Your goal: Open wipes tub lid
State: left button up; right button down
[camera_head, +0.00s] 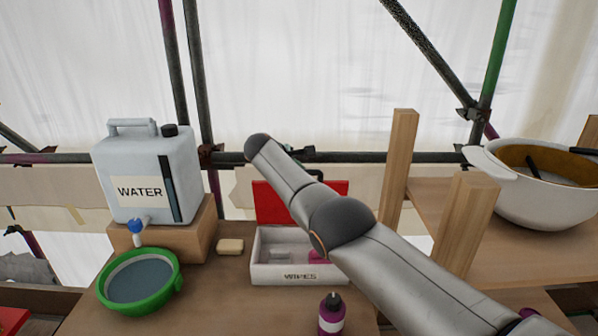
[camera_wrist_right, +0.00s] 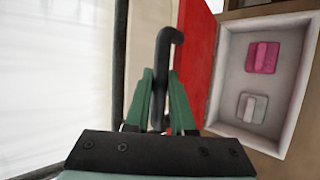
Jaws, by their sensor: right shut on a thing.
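The wipes tub (camera_head: 300,275) is a white box labelled WIPES on the wooden table. Its red lid (camera_head: 268,203) stands raised at the back, and the tub's inside shows. In the right wrist view the red lid (camera_wrist_right: 200,45) runs beside the open tub (camera_wrist_right: 226,72). My right gripper (camera_wrist_right: 162,85) has green fingers shut on a dark hooked handle (camera_wrist_right: 164,50) next to the lid. How the handle joins the lid is hidden. In the head view my right arm crosses in front of the lid and tub, and its gripper is not clearly visible. My left gripper is not in view.
A pink block (camera_wrist_right: 262,57) and a pale block (camera_wrist_right: 252,107) lie in the tub. A water canister (camera_head: 150,175), green basin (camera_head: 140,282) and soap bar (camera_head: 230,246) are at left. A purple bottle (camera_head: 331,315) stands in front; wooden posts (camera_head: 398,165) and a white pot (camera_head: 535,200) are right.

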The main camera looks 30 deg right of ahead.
jog(key=shift+s+f, duration=0.1)
jog(key=shift+f, duration=0.2)
jog(key=c, duration=0.8)
grip_release()
jog(key=shift+o, duration=0.2)
jog(key=shift+s, duration=0.1)
jog(key=shift+a+r, duration=0.1)
jog(key=shift+a, duration=0.15)
jog(key=b+v, duration=0.1)
jog(key=v, duration=1.1)
jog(key=shift+r+b, duration=0.3)
jog(key=shift+r, duration=0.25)
